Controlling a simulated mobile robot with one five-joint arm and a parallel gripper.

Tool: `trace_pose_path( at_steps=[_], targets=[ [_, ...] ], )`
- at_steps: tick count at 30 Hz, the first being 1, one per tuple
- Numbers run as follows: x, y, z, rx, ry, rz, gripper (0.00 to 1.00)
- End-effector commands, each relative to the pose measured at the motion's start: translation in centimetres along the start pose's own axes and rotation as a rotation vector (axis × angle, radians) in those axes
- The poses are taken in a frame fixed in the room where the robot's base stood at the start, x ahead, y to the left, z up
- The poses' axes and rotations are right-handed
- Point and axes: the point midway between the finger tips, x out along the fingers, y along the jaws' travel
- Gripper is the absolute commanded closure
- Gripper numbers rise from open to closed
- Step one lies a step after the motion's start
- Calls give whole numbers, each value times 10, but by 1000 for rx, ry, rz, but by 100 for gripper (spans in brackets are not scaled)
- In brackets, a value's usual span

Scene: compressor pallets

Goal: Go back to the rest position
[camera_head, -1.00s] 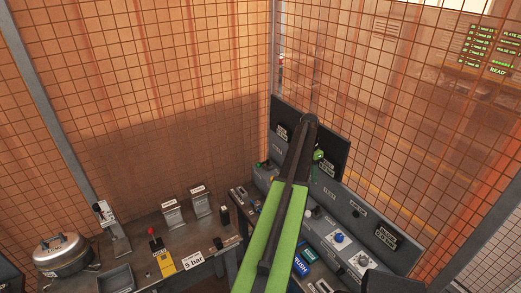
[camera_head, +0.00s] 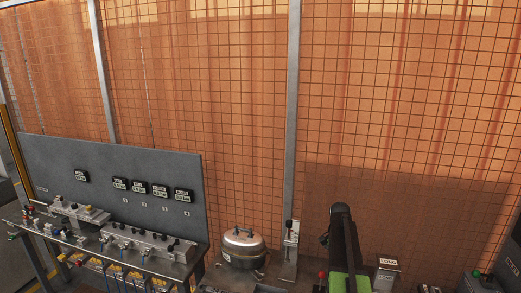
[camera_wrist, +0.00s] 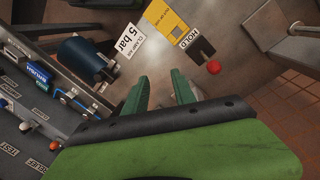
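My gripper (camera_wrist: 160,80) shows in the wrist view as two green fingers, apart, with only the grey worktop between their tips. It is open and empty, above the bench. In the head view my black and green arm rises at the lower right; the gripper itself cannot be made out there. Beyond the fingers in the wrist view are a red-knobbed lever (camera_wrist: 213,67), a yellow plate (camera_wrist: 167,28), a white "5 bar" label (camera_wrist: 122,42) and a dark blue cylinder (camera_wrist: 86,58).
In the head view a round metal pot (camera_head: 243,247) stands left of my arm, and a "LONG" box (camera_head: 388,272) right of it. A grey gauge panel (camera_head: 110,185) backs the left bench. Orange mesh fencing (camera_head: 215,110) closes the back. A button console (camera_wrist: 40,115) fills the wrist view's left.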

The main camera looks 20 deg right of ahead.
Motion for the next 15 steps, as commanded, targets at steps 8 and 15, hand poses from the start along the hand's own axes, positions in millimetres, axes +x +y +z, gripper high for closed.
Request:
trace_pose_path(
  at_steps=[8, 15],
  targets=[
    [40, -120, 214, -485, 52, -33, 68],
    [72, -132, 377, -933, 87, -74, 68]
  ],
)
